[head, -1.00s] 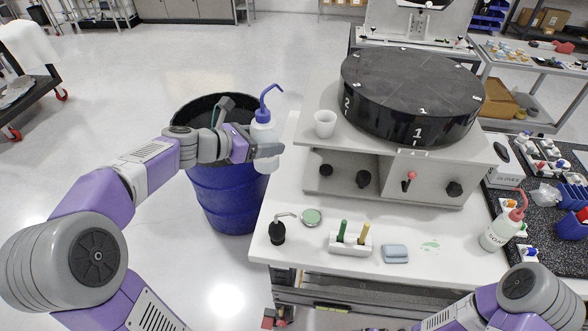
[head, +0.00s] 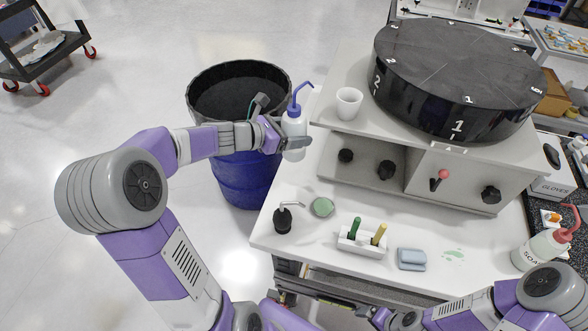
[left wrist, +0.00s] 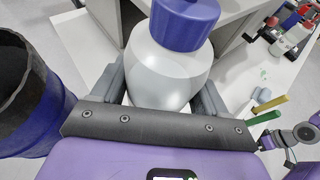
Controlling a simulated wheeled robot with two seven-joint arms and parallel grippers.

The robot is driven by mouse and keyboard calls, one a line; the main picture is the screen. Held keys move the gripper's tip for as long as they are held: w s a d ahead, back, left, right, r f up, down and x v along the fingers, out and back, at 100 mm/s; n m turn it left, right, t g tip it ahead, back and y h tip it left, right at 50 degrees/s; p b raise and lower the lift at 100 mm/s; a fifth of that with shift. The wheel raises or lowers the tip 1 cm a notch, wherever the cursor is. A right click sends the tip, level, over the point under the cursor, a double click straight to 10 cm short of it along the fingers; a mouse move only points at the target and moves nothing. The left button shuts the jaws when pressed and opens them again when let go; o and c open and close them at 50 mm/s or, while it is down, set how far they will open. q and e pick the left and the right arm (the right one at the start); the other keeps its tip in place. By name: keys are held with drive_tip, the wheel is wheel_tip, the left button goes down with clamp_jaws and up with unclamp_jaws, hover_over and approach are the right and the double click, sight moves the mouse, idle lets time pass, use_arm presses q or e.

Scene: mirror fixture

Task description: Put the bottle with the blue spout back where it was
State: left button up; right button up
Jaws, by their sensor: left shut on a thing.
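The white bottle with the blue spout (head: 294,127) is upright in my left gripper (head: 290,143), near the left edge of the white bench (head: 290,235) and beside the blue bin. In the left wrist view the bottle's pale body (left wrist: 165,78) is between the two fingers, with its blue cap at the top; its base is hidden. Whether it touches the bench is not clear. A second bottle, marked SOAP, with a red spout (head: 541,250) stands at the bench's right side. My right gripper (head: 385,318) is low at the front edge, its fingers unclear.
A blue bin (head: 240,180) stands left of the bench. A white cup (head: 348,103) and a black turntable (head: 455,80) are on the raised shelf.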

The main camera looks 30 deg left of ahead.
use_arm(q)
wheel_tip(320, 180, down, 13)
drive_tip(key=b, duration=0.4)
drive_tip(key=shift+r, duration=0.1)
drive_tip(key=o, duration=0.7)
drive_tip(key=shift+o, duration=0.2)
